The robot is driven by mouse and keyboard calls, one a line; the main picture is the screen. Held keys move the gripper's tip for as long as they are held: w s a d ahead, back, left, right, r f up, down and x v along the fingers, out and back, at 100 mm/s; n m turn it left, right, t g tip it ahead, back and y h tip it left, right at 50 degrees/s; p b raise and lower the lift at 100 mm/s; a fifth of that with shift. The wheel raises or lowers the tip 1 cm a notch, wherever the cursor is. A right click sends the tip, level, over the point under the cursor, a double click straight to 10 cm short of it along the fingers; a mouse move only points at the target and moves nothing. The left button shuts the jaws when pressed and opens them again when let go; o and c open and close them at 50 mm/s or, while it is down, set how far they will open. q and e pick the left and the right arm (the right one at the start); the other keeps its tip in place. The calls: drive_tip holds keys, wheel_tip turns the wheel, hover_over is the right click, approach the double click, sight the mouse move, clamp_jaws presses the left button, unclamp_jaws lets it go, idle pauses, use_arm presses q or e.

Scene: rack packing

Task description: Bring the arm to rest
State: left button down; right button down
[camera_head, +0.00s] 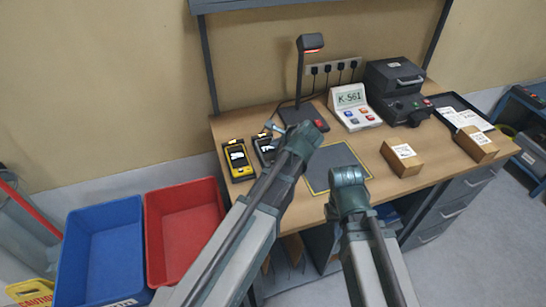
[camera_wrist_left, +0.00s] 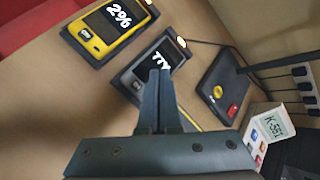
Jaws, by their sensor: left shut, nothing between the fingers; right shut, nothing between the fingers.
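My left gripper (camera_wrist_left: 160,74) is shut and empty in the left wrist view. Its fingertips overlap the lower part of a black handheld device (camera_wrist_left: 146,65); I cannot tell how far above it they are. In the head view my left arm reaches over the desk from the lower left, its end near the handheld devices. My right arm is folded in front of the desk's front edge, and its gripper is hidden. A yellow handheld device (camera_head: 237,158) lies left of the black one and also shows in the wrist view (camera_wrist_left: 105,28).
The wooden desk (camera_head: 232,122) carries a lamp (camera_head: 300,75), a display reading K-561 (camera_head: 352,106), a black machine (camera_head: 397,88), two cardboard boxes (camera_head: 402,160) and a grey mat (camera_head: 330,158). Blue (camera_head: 75,222) and red (camera_head: 158,265) bins stand on the left.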

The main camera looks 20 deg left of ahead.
idle(0.4)
use_arm(q)
drive_tip(key=s+d+f+n+g, duration=0.1)
drive_tip(key=s+n, duration=0.1)
drive_tip(key=s, duration=0.1)
drive_tip(key=s+d+f+n+g+h, duration=0.1)
drive_tip(key=s+d+n, duration=0.1)
drive_tip(key=s, duration=0.1)
drive_tip(key=s+d+f+n+h, duration=0.1)
drive_tip(key=s+d+f+n, duration=0.1)
drive_tip(key=s, duration=0.2)
drive_tip(key=shift+f+g, duration=0.1)
drive_tip(key=shift+g, duration=0.3)
drive_tip(key=s+d+f+n+g+h, duration=0.1)
drive_tip(key=s+d+n+g, duration=0.1)
drive_tip(key=s, duration=0.4)
drive_tip(key=s+d+f+n+g+h, duration=0.1)
drive_tip(key=s+d+n+h, duration=0.1)
drive_tip(key=s+d+n, duration=0.3)
drive_tip(key=shift+s+f+n+g, duration=0.2)
drive_tip(key=shift+s+n+g, duration=0.25)
drive_tip(key=shift+s, duration=0.8)
drive_tip(key=shift+d, duration=0.1)
idle(0.4)
